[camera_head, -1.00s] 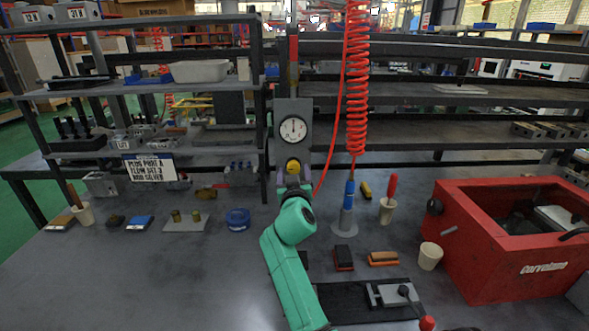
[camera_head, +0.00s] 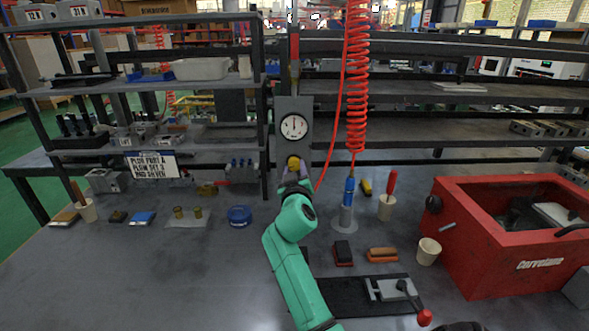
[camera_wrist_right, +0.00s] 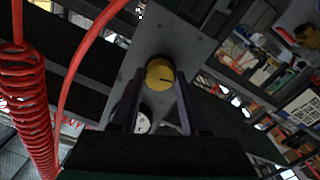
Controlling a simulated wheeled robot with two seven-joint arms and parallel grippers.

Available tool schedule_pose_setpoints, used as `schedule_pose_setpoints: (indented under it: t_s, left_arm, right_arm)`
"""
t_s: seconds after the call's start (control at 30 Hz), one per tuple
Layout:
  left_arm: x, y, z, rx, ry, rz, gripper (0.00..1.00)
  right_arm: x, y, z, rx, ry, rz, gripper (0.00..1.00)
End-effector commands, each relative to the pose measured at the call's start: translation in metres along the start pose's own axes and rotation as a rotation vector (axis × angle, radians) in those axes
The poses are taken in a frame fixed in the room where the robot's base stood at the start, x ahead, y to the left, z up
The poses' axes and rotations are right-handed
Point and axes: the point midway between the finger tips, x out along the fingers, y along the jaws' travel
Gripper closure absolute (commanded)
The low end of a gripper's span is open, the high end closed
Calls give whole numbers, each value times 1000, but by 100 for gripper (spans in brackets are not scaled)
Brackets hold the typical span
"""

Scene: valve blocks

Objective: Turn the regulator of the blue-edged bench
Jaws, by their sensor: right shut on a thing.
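The regulator is a round yellow knob (camera_head: 294,162) on a grey upright plate (camera_head: 284,112), below a white dial gauge (camera_head: 294,127). My right gripper (camera_head: 296,170) is at the knob, with its dark fingers on both sides of it. In the right wrist view the yellow knob (camera_wrist_right: 159,75) sits between the fingertips (camera_wrist_right: 157,88), with a dark mark on its face. The gripper is shut on it. The gauge (camera_wrist_right: 143,122) is partly hidden behind the fingers there.
A red coiled hose (camera_head: 356,85) hangs just right of the plate, above a blue-handled tool on a stand (camera_head: 347,205). A red box (camera_head: 500,265) stands at the right. A clamp (camera_head: 395,290) lies on a dark mat near the front. The front left of the bench is clear.

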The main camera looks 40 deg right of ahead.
Motion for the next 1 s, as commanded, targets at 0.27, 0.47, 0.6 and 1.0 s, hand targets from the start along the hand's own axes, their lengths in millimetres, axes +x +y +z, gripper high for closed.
schedule_pose_setpoints:
  t_s: [0.27, 0.47, 0.6, 1.0]
  left_arm:
    - [-7, 0, 0, 1, -1, 0, 50]
    - [-13, 0, -1, 1, -2, 0, 50]
    - [-18, 0, -1, 0, -2, 0, 50]
    - [-27, -1, -1, 0, -4, -1, 50]
  right_arm:
    - [0, 2, -2, -258, 4, 3, 100]
    - [0, 3, -2, -450, 7, 4, 100]
    - [1, 4, -2, -578, 9, 5, 100]
    - [1, 5, -3, -853, 14, 8, 100]
